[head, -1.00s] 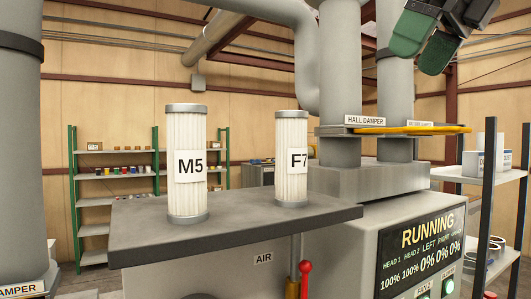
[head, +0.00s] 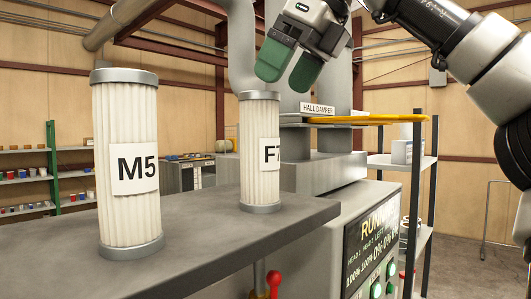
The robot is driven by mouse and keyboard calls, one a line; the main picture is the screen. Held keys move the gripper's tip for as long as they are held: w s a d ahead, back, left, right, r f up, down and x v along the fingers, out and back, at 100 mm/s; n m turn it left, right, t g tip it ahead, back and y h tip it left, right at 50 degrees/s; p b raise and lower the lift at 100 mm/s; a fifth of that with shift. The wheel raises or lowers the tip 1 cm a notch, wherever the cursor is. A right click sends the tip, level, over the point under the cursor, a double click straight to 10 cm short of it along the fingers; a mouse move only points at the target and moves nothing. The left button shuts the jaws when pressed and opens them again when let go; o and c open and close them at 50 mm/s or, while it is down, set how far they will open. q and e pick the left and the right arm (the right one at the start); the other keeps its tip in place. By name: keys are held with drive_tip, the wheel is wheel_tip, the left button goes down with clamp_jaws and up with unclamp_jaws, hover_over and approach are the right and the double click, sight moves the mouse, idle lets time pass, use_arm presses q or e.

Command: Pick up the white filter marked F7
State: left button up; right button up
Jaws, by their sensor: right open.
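The white pleated filter marked F7 (head: 259,185) stands upright on the grey machine top (head: 200,262), with grey caps at both ends. Its label is partly turned to the right. A second white filter marked M5 (head: 126,215) stands upright to its left and nearer to me. My right gripper (head: 285,78) has green fingertips and comes in from the upper right. It is open and empty, above and slightly right of the F7 filter's top, apart from it in the picture. My left gripper is not in view.
Grey ducts and a yellow handle (head: 365,119) labelled HALL DAMPER stand behind the F7 filter. A red-knobbed lever (head: 274,282) and a display panel (head: 370,240) are on the machine's front. Shelves stand at left and right.

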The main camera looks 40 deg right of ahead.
sight(258, 107)
drive_tip(key=shift+w+a+f, duration=0.2)
drive_tip(key=shift+w+f, duration=0.1)
drive_tip(key=shift+w, duration=0.25)
drive_tip(key=shift+w+a+f, duration=0.2)
drive_tip(key=shift+w+f, duration=0.1)
drive_tip(key=shift+w, duration=0.25)
drive_tip(key=x, duration=0.1)
drive_tip(key=p+x, duration=0.1)
drive_tip(key=x, duration=0.1)
drive_tip(key=shift+a+f, duration=0.1)
drive_tip(key=shift+a, duration=0.25)
drive_tip(key=shift+f, duration=0.3)
drive_tip(key=shift+d+f, duration=0.15)
drive_tip(key=shift+w, duration=0.1)
drive_tip(key=shift+c, duration=0.6)
drive_tip(key=c, duration=0.5)
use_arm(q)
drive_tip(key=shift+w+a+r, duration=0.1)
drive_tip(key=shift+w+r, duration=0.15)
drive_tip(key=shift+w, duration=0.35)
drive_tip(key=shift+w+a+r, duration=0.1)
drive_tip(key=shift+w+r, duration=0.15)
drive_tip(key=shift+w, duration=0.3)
use_arm(e)
drive_tip(key=c, duration=0.8)
drive_tip(key=shift+r, duration=0.2)
drive_tip(key=shift+c, duration=0.2)
